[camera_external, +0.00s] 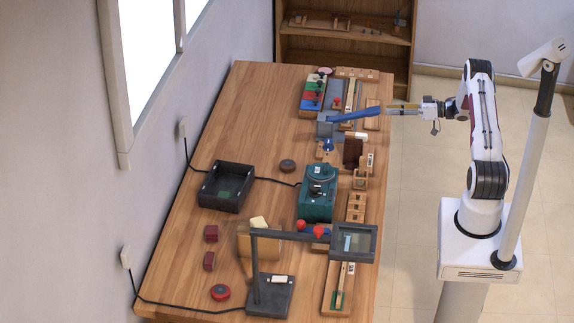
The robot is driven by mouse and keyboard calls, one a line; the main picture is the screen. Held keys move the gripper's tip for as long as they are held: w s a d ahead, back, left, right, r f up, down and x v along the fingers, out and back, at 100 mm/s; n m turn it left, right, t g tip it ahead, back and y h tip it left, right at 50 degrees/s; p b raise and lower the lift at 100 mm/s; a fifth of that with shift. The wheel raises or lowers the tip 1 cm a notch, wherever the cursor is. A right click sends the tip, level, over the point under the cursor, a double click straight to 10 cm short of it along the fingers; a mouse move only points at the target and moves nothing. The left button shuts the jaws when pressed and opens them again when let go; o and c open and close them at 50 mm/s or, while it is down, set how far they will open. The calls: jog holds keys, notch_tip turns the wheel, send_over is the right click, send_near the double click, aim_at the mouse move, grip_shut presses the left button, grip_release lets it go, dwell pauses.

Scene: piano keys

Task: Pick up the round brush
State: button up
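My gripper (418,108) is at the upper right, pointing left toward the far right edge of the wooden table. A thin, yellowish-grey piece (401,107) lies in line with its tip. It is too small to tell whether this is held or part of the gripper. A long blue bar (357,115) slants up from a grey-blue block (325,127) on the table, and its right end is close to that piece. I cannot clearly make out a round brush. A small white-ended cylinder (357,135) lies just below the bar.
The table (265,115) also holds a black open box (226,187), a teal machine (318,194), a lamp-like stand with a framed pane (354,242), coloured blocks and wooden racks along the right side. A cable crosses the left side. The upper left of the tabletop is clear.

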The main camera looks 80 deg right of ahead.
aim_at(359, 170)
jog(key=a+n+y, duration=0.1)
jog(key=a, duration=0.2)
jog(key=a+f+n+y, duration=0.1)
jog(key=a+y, duration=0.1)
jog(key=a, duration=0.1)
jog(key=w+a+f+n+y, duration=0.1)
jog(key=a, duration=0.2)
jog(key=shift+a+f+n+y, duration=0.2)
jog(key=shift+n+y, duration=0.1)
jog(key=shift+y, duration=0.1)
jog(key=w+a+n+g+y, duration=0.1)
jog(key=a+n+y, duration=0.1)
jog(key=a, duration=0.4)
jog(key=w+a+r+n+g+y, duration=0.1)
jog(key=a+n+y, duration=0.2)
jog(key=a, duration=0.3)
jog(key=w+a+n+g+y, duration=0.1)
jog(key=a+n+y, duration=0.2)
jog(key=a, duration=0.3)
jog(key=shift+w+a+r+n+g, duration=0.15)
jog(key=shift+w+n+g, duration=0.15)
jog(key=shift+n, duration=0.4)
jog(key=shift+x, duration=1.25)
